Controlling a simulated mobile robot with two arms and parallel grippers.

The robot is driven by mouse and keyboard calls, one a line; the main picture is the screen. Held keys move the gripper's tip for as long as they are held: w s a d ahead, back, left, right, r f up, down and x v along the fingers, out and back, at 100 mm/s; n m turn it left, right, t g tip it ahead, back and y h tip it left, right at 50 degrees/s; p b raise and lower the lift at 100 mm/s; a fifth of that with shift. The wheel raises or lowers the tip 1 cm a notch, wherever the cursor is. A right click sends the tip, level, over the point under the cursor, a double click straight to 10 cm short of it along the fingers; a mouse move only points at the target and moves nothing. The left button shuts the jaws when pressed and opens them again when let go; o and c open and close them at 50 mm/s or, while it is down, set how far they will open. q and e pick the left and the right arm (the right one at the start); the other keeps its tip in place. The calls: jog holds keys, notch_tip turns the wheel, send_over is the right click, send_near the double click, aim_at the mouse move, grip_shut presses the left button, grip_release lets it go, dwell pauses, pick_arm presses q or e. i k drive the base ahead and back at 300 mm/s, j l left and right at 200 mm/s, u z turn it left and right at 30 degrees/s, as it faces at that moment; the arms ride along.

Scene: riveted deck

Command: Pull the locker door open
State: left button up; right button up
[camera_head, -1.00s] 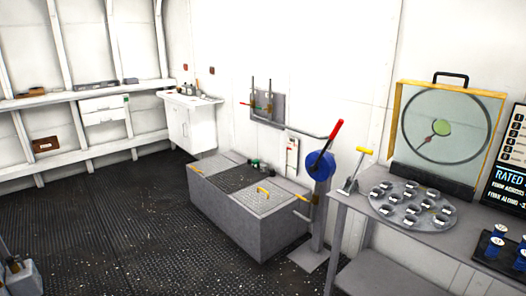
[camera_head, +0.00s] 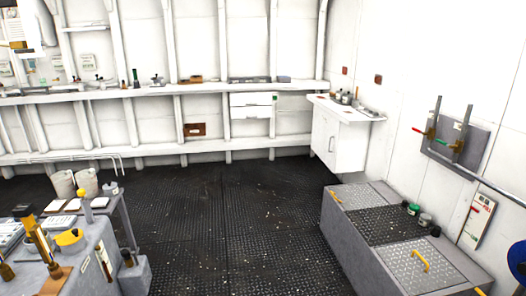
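A white locker (camera_head: 338,138) stands against the right wall near the far corner. Its door faces left into the room, with a small dark handle (camera_head: 331,144) on it. The door looks shut. Several small items stand on the locker's top. Neither of my grippers is in view.
A grey chest with metal lids (camera_head: 383,222) stands along the right wall, in front of the locker. A grey bench (camera_head: 72,262) with yellow tools is at the lower left. Open dark deck (camera_head: 225,215) lies between them. A long shelf (camera_head: 160,90) runs along the far wall.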

aim_at(325, 127)
jog(key=i+z, duration=0.25)
jog(key=i, duration=0.7)
jog(key=i+j+z, duration=0.25)
jog(key=i, duration=0.65)
jog(key=i+j+u, duration=0.2)
jog(key=i, duration=0.55)
jog(key=i+l+u, duration=0.1)
jog(key=i+u, duration=0.15)
jog(key=i, duration=0.5)
jog(key=i+l+u, duration=0.2)
jog(key=i, duration=0.55)
